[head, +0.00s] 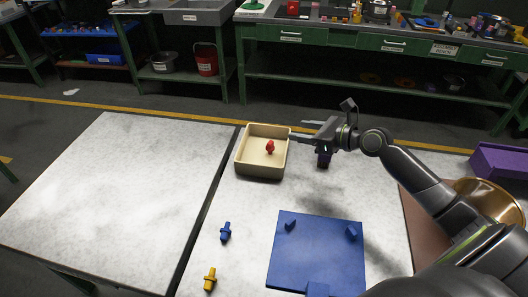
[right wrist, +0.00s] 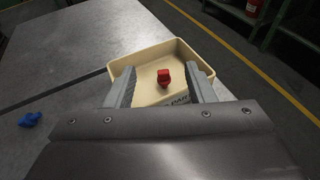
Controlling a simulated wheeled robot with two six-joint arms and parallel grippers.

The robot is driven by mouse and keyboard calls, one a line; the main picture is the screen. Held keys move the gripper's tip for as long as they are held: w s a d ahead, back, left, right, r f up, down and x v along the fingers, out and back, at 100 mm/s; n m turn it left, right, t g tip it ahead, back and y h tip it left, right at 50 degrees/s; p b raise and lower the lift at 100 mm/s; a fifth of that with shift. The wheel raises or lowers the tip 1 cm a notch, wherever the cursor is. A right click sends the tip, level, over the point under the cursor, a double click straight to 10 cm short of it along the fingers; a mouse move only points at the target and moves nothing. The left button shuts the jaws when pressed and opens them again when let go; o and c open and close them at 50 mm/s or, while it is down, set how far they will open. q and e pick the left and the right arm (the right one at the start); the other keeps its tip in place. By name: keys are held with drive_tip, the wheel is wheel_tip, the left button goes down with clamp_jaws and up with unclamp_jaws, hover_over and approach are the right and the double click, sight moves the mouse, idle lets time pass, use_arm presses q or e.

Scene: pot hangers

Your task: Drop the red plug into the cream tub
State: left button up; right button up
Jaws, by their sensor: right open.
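The cream tub (head: 262,171) stands on the grey table near its far edge; it also shows in the right wrist view (right wrist: 150,54). The red plug (head: 270,147) appears inside the tub, upright or nearly so; I cannot tell whether it touches the floor. In the right wrist view the red plug (right wrist: 164,77) shows between and beyond the finger tips. My right gripper (head: 297,129) is open and empty, with its fingers reaching over the tub's right side from the right. My left gripper is not in view.
A blue plug (head: 226,231) and a yellow plug (head: 210,279) lie left of a blue board (head: 318,250) with upright pieces. A purple bin (head: 499,160) and a brass bowl (head: 489,200) are at the right. The left table half is clear.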

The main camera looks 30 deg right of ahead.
drive_tip(key=v, duration=0.7)
drive_tip(key=shift+s, duration=0.2)
drive_tip(key=shift+d, duration=0.15)
